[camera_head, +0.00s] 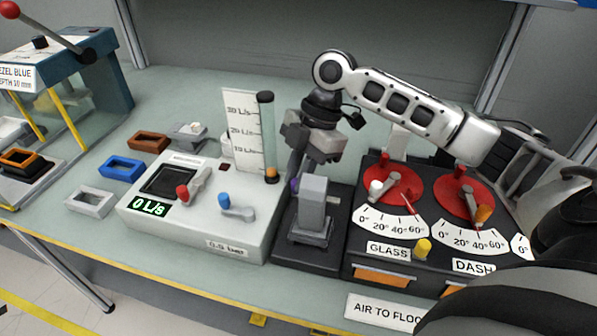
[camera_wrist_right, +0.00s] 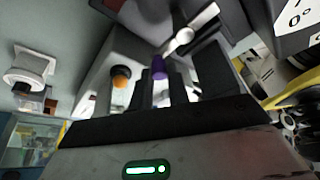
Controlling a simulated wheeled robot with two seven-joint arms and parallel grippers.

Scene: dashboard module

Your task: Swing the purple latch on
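The purple latch (camera_head: 295,186) is a small knob at the left side of a grey upright block (camera_head: 313,205) on a black base. It is partly hidden in the head view. My right gripper (camera_head: 297,172) reaches down from above, its fingertips close to the latch. In the right wrist view the purple latch (camera_wrist_right: 158,67) shows between the two dark fingers of my right gripper (camera_wrist_right: 161,88). The fingers are apart, with a narrow gap around the latch. I cannot tell whether either finger touches it. My left gripper is not in view.
A white box (camera_head: 235,235) with red and blue levers stands left of the block, with a clear tube (camera_head: 267,135) and scale plate behind. A black box with red dials (camera_head: 393,183) stands right. Coloured frames (camera_head: 121,168) lie further left.

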